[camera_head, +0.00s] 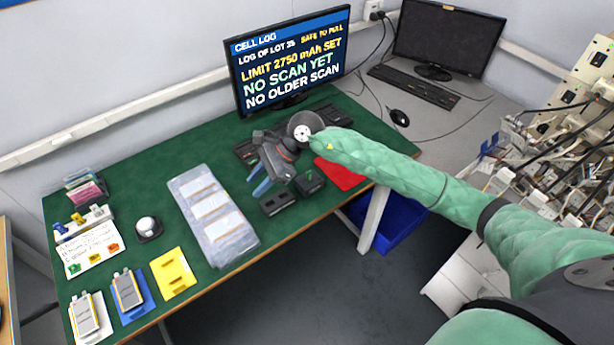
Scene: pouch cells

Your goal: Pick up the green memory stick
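A small green piece (75,268) sits on the lower left of a white card at the left end of the green table. It is too small to tell whether it is the green memory stick or a mark on the card. Small white, yellow and blue pieces stand in a holder (84,224) just behind the card. My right gripper (257,181) is over the right part of the table, far from the card. Its two blue fingers look apart, with nothing seen between them. My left gripper is out of view.
A clear tray (239,240) with white labels lies mid-table. Pouch cells lie on white (92,335) and blue (138,310) plates, beside a yellow plate (174,274). Black devices (278,203) stand near the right gripper. A red mat (340,174) lies under my arm. A monitor (290,62) stands behind.

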